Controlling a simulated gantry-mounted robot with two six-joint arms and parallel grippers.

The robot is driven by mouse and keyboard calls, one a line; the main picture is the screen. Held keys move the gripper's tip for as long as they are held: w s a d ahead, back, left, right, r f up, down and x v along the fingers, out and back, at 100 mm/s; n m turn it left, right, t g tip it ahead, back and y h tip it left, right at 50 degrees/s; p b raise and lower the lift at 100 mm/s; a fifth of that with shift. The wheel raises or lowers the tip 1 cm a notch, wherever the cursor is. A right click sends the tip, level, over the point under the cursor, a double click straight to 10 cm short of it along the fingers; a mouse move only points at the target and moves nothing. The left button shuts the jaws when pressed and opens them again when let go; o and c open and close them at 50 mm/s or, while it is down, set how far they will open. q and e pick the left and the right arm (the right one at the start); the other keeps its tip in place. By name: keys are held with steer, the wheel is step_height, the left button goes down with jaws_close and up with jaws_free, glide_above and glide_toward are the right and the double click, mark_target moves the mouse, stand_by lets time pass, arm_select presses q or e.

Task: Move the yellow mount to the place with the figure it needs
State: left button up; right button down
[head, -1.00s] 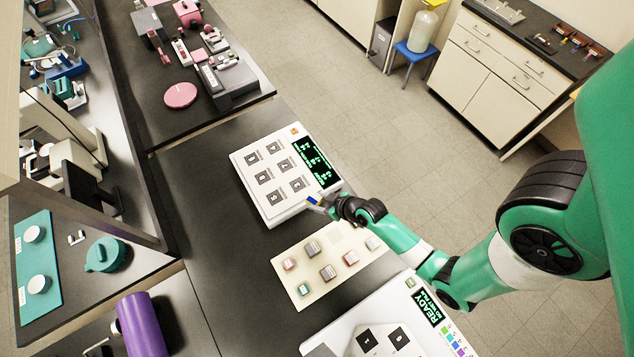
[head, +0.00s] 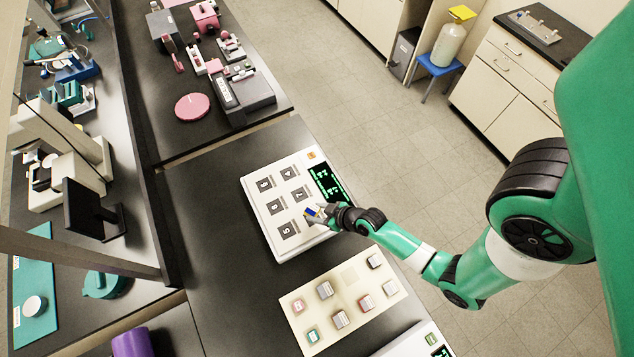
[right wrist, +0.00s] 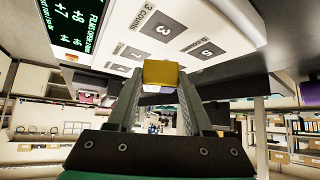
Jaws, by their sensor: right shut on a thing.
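The yellow mount (right wrist: 164,73) is held between the fingertips of my right gripper (right wrist: 160,90), as the right wrist view shows. In the head view my right gripper (head: 318,214) is over the lower right part of a white instrument (head: 262,222). The mount shows there as a small yellow and blue patch (head: 313,212). The instrument has dark numbered squares in two columns and a display (head: 326,184) with green text. The lower right square is partly hidden by my gripper. I cannot tell the height of the mount above the panel. My left gripper is not in view.
A cream tray (head: 332,292) with several small blocks and a blank spot lies nearer on the dark bench (head: 215,205). Another white device (head: 405,340) is at the bottom edge. Pink parts and a dark box (head: 243,98) stand on the far bench.

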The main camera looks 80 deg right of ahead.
steer(key=shift+f+b, duration=1.75)
steer(key=shift+f, duration=0.5)
steer(key=shift+f, duration=0.15)
steer(key=shift+f+b, duration=0.45)
steer(key=shift+f, duration=0.05)
steer(key=shift+c, duration=1.1)
jaws_free()
steer(key=shift+c, duration=0.4)
steer(key=shift+r, duration=0.1)
